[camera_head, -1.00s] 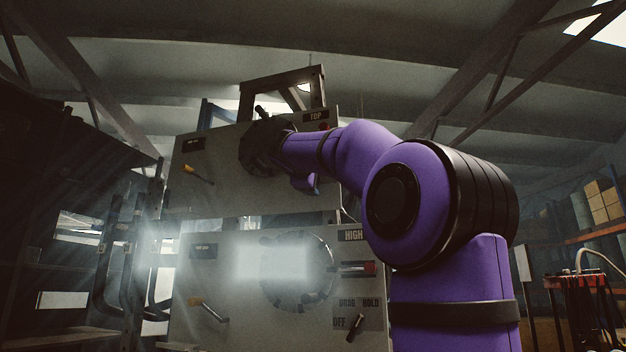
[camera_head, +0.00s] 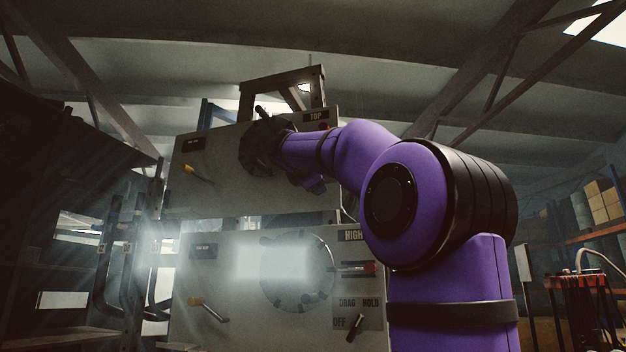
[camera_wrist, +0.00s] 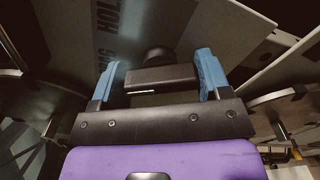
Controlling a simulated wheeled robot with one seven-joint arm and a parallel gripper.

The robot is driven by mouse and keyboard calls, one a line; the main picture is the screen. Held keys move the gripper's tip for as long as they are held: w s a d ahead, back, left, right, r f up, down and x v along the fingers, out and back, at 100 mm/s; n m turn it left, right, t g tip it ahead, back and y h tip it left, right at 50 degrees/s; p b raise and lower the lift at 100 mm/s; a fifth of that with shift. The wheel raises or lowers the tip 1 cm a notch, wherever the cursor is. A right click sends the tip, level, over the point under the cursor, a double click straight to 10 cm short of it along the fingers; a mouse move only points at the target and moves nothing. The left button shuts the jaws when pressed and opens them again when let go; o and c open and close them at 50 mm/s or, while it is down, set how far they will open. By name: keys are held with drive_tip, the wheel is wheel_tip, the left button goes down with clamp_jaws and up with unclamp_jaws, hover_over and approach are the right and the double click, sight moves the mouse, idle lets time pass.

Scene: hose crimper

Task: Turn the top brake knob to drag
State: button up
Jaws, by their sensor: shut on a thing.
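The top brake knob (camera_wrist: 152,79) is a black bar on a round hub, seen in the wrist view between my blue fingertips. My gripper (camera_wrist: 160,76) is shut on this knob. Beside it, part of a dark label (camera_wrist: 105,40) shows letters of HOLD and the end of another word, turned sideways. Which mark the knob points to cannot be read.
The lower panel (camera_head: 240,310) has its own black knob (camera_head: 356,326) with OFF, DRAG and HOLD marks. It also has a round chuck (camera_head: 322,290), a red-ended part (camera_head: 369,269) and a yellow-handled lever (camera_head: 205,307). Another lever (camera_head: 197,174) sits on the top panel.

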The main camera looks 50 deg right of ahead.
drive_tip(key=shift+f, duration=0.1)
idle(0.3)
drive_tip(key=o, duration=0.9)
drive_tip(key=shift+a, duration=0.1)
drive_tip(key=v, duration=1)
drive_tip(key=shift+s+a, duration=0.1)
drive_tip(key=shift+a, duration=0.2)
